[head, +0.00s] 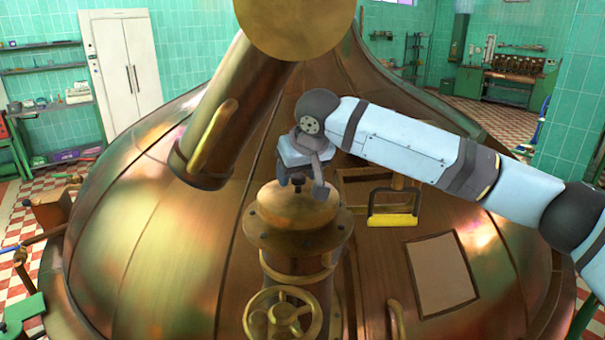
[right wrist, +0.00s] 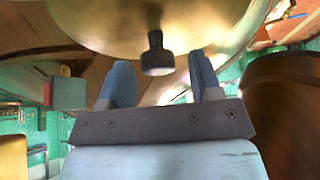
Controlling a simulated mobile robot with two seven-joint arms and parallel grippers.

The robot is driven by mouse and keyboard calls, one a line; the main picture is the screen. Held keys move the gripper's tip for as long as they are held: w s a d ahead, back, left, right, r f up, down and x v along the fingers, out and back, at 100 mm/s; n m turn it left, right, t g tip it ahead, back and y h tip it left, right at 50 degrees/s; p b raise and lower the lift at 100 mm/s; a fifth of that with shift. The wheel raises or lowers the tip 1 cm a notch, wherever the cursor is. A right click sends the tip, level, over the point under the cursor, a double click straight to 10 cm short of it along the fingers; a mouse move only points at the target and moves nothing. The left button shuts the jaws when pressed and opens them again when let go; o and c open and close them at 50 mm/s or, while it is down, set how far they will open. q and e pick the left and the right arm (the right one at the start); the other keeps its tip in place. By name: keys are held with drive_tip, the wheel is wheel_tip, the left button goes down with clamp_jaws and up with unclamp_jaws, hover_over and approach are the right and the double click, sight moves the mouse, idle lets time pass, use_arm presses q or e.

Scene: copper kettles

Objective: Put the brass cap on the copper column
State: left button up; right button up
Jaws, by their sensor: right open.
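The brass cap (head: 297,212) is a round brass piece with a dark knob (head: 297,180) on top. It sits upright on the wide bolted flange (head: 330,238) of the copper column (head: 297,262). My right gripper (head: 299,187) is right above the cap, pointing down, with its fingers apart on either side of the knob. In the right wrist view the dark knob (right wrist: 157,57) stands between the two open blue fingers, with a gap on both sides, and the cap's brass surface (right wrist: 130,20) lies beyond. My left gripper does not show.
A thick copper pipe (head: 235,115) with a brass handle slants down at the left of the column. A brass handwheel (head: 283,315) is in front of it. A yellow-handled frame (head: 393,220) and a tan panel (head: 440,273) are on the kettle (head: 200,250) to the right.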

sight(298, 176)
drive_tip(key=shift+r, duration=0.25)
drive_tip(key=v, duration=0.2)
drive_tip(key=b+v, duration=0.1)
drive_tip(key=shift+s+d+r, duration=0.15)
drive_tip(key=shift+s, duration=0.25)
drive_tip(key=s+d+b, duration=0.2)
drive_tip(key=s+d, duration=0.2)
drive_tip(key=s, duration=0.6)
drive_tip(key=shift+d+r+b, duration=0.2)
drive_tip(key=shift+d+b, duration=0.1)
drive_tip(key=shift+d, duration=0.05)
